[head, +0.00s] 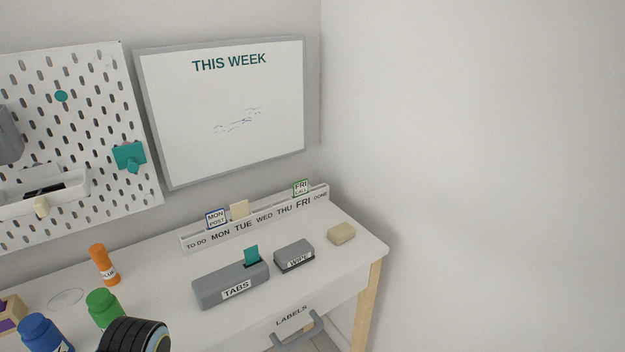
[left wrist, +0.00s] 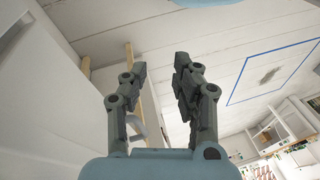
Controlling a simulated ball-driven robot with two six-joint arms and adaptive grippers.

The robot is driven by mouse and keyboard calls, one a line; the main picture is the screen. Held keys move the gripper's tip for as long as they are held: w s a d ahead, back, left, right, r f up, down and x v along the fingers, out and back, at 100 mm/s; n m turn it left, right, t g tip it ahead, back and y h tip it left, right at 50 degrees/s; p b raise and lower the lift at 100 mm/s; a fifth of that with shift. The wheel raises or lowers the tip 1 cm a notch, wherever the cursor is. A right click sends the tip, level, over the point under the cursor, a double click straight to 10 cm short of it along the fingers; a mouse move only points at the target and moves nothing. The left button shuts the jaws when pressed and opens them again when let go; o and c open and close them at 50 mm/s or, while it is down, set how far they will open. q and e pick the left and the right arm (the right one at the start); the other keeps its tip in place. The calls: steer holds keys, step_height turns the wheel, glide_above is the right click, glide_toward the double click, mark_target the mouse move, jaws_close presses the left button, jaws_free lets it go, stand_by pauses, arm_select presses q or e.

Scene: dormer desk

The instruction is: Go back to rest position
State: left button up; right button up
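My left gripper (left wrist: 161,70) shows in the left wrist view, with its two dark fingers apart and nothing between them. It is over open floor, with pale boards behind the fingers. A dark ribbed piece with a light blue rim at the bottom of the head view looks like part of my arm. No gripper fingers show in the head view, and my right gripper is not in view. The white desk (head: 150,312) stands against the wall in the head view.
The desk holds a grey TABS box (head: 217,290), a WIPE block (head: 294,258), a tan block (head: 341,234), a card rail (head: 225,237), an orange glue bottle (head: 103,266), and green (head: 104,309) and blue (head: 45,335) bottles. A drawer handle (head: 297,332) sticks out in front.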

arm_select(q)
steer(key=s+a+f+m+t+b, duration=0.2)
steer(key=s+a+f+m+b, duration=0.1)
steer(key=s+f+m, duration=0.8)
steer(key=s+a+f+m+t+b, duration=0.2)
steer(key=s+f+m+b, duration=0.3)
steer(key=s+f+m, duration=0.7)
step_height(320, 180, down, 7)
steer(key=shift+s+a+r, duration=0.15)
steer(key=shift+s+a, duration=0.5)
steer(key=shift+s, duration=0.3)
